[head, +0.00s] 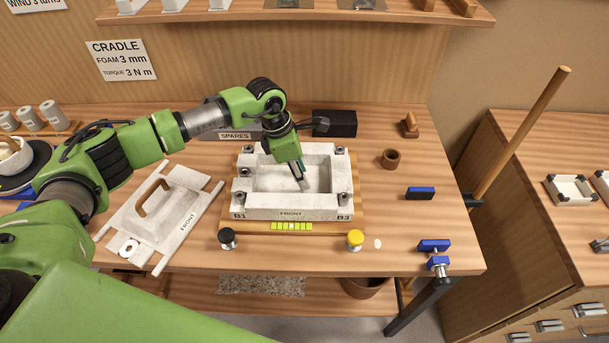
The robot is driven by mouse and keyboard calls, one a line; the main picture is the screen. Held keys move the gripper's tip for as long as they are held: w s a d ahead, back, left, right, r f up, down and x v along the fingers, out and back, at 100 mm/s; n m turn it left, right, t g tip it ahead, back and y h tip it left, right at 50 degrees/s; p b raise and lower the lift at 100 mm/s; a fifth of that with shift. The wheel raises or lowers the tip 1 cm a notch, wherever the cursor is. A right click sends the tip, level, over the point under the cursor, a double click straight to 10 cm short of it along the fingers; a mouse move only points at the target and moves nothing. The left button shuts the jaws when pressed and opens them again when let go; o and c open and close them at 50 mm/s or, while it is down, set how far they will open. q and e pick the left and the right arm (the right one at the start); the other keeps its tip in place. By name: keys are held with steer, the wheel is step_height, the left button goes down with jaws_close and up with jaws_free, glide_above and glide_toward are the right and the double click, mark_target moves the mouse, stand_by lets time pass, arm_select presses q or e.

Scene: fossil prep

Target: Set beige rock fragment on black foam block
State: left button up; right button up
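A black block (335,123), probably the foam block, stands at the back of the wooden table. I cannot clearly make out a beige rock fragment; a small pale round piece (378,243) lies on the table right of a yellow knob. My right gripper is not in view.
A pale lid (168,212) with a wooden handle lies left of the box. A SPARES bin (236,134) stands behind. Black and yellow knobs (355,239) sit in front. A brown cup (390,158) and blue pieces (420,193) lie right, with bare tabletop between them.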

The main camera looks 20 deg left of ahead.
arm_select(q)
steer(key=shift+d+f, duration=0.15)
steer(key=shift+f, duration=0.3)
steer(key=c, duration=0.9)
steer(key=shift+r, duration=0.15)
